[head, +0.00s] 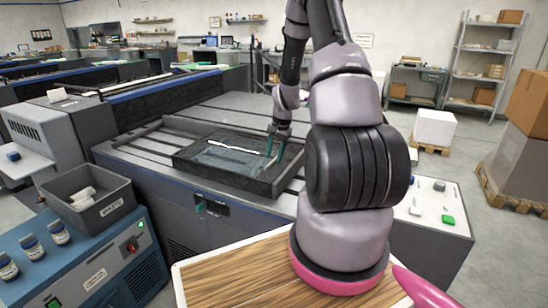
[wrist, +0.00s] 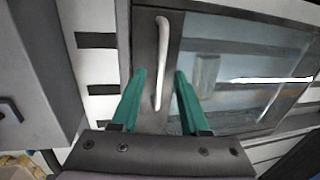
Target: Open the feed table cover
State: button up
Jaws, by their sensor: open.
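The feed table cover (head: 218,178) is a dark-framed clear panel lying flat on the big grey machine. In the wrist view its glass (wrist: 225,75) fills the right half, with a bright streak across it. A pale bar handle (wrist: 162,50) runs along the frame strip at the left of the glass. My gripper (head: 270,150) is over the right part of the cover, pointing down. In the wrist view its teal fingers (wrist: 160,72) are open, one on each side of the handle in the picture. I cannot tell how far above the handle they are, and no grip shows.
A grey waste bin (head: 95,205) stands at left on a blue cabinet with several small jars. A wooden-topped surface (head: 225,275) is in front at the bottom. A light-topped side unit (head: 440,195) with small items is at right. Boxes on pallets stand farther right.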

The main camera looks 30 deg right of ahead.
jog(key=shift+f, duration=0.45)
jog(key=shift+c, duration=0.3)
grip_shut()
jog(key=shift+w, duration=0.1)
dwell(0.8)
